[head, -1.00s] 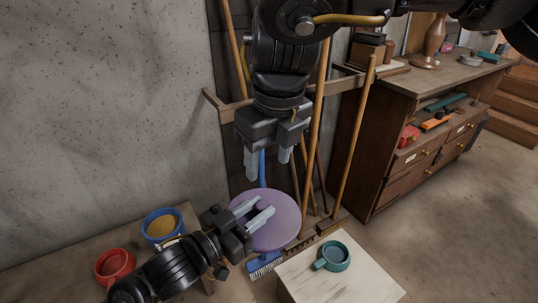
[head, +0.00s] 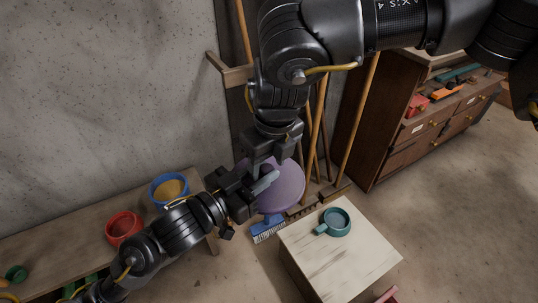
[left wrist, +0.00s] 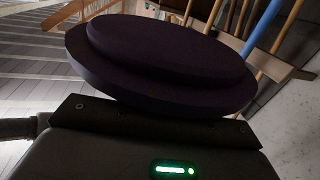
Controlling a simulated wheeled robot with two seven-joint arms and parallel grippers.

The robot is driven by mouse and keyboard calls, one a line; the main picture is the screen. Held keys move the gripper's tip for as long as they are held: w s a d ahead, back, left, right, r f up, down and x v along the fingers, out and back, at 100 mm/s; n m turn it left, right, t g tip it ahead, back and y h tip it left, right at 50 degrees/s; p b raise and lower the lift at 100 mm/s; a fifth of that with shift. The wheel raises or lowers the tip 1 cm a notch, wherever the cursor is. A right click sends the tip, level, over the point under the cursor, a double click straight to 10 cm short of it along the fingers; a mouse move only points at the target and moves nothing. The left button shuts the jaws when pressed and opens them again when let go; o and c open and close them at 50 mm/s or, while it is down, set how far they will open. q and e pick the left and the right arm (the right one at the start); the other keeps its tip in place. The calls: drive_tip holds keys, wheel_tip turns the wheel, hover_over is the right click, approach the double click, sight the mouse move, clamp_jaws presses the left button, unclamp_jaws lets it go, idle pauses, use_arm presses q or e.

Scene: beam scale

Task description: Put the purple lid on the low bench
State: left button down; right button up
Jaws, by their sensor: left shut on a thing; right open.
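The purple lid (head: 290,187) is a round disc in the middle of the head view, partly hidden by both grippers. It also fills the upper middle of the left wrist view (left wrist: 165,60), dark and stepped. My left gripper (head: 266,182) is shut on the lid and holds it in the air. My right gripper (head: 266,166) is open and points down over the lid and left gripper; its fingertips are partly hidden, and I cannot tell whether they touch the lid. The low bench (head: 65,238) is the long wooden one along the wall at left.
A pale-topped stand (head: 340,262) holds a teal mug (head: 336,221). A dark cabinet (head: 400,150) is right.

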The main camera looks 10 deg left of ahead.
drive_tip(key=c, duration=1)
use_arm(q)
drive_tip(key=c, duration=1.1)
unclamp_jaws()
use_arm(e)
drive_tip(key=shift+c, duration=0.6)
use_arm(q)
drive_tip(key=shift+o, duration=0.2)
